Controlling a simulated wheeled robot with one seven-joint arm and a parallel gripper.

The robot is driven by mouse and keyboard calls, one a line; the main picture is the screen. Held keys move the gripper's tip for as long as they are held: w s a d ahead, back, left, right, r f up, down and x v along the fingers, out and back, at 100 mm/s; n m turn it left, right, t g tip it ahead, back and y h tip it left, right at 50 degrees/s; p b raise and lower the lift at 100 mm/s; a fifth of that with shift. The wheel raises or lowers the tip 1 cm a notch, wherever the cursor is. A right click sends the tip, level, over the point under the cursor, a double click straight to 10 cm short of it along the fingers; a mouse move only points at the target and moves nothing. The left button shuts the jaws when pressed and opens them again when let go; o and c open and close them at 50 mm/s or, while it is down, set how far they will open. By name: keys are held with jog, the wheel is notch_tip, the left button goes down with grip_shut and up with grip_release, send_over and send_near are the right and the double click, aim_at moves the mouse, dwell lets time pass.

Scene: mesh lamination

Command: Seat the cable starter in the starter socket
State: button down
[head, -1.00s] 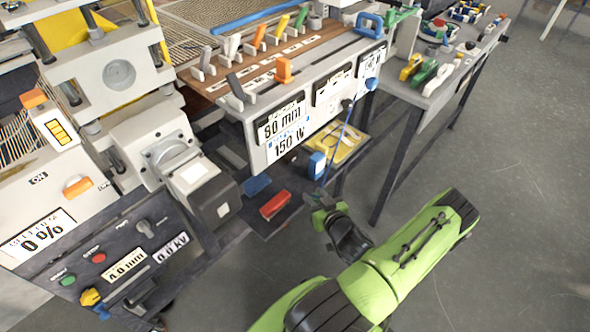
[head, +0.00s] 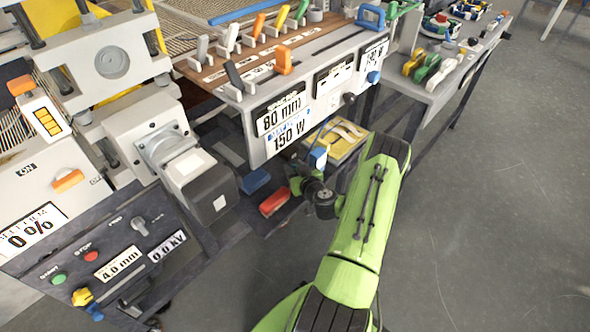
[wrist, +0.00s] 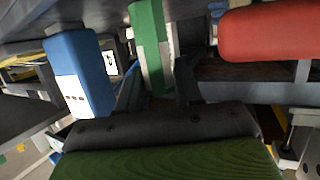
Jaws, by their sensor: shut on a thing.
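My gripper (wrist: 160,95) is low under the front of the bench, its dark fingers shut on a green piece with a white band (wrist: 150,45), which appears to be the cable starter. In the head view my own arm mostly hides the gripper and this piece. A blue block with a pale slotted face (wrist: 82,75) stands left of the gripper in the wrist view, apart from it; it also shows in the head view (head: 318,157). I cannot tell which part is the starter socket.
A red block (head: 274,203) lies close by; it fills the upper right of the wrist view (wrist: 270,30). A blue block (head: 255,181) lies beside it. A yellow tray (head: 347,146) is on the low shelf. The floor at right (head: 470,210) is clear.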

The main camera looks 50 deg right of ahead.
jog(key=shift+f, duration=0.15)
jog(key=c, duration=0.7)
grip_release()
jog(key=shift+c, duration=0.2)
